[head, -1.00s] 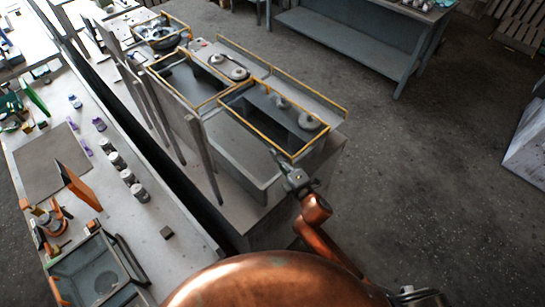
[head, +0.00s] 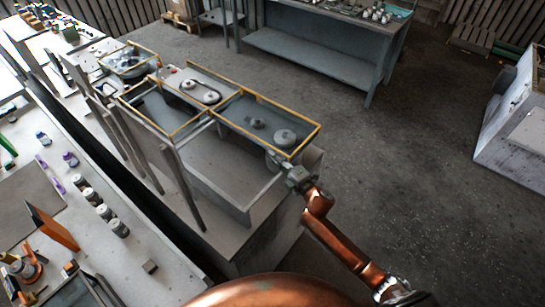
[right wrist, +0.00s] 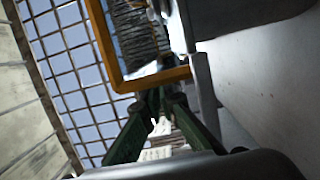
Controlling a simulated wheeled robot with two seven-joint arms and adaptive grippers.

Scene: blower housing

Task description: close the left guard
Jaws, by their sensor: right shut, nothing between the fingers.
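Yellow-framed guards lie along the top of the grey housing (head: 235,262) in the head view. The near right one (head: 304,141) spans the right end, with round grey parts showing within its outline. Another yellow-framed guard (head: 134,108) lies to its left. I cannot tell which is the left guard. My right gripper (head: 284,164) is at the near corner of the near right guard. In the right wrist view the green fingers (right wrist: 166,100) are just below an orange frame corner (right wrist: 125,85) with wire mesh; contact is unclear. It is shut and empty. My left gripper is not seen.
A long bench (head: 150,282) with jars (head: 104,212) and an orange panel (head: 52,226) runs along the left. Upright grey posts (head: 178,182) stand beside the housing. A blue-grey workbench (head: 320,62) stands at the back.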

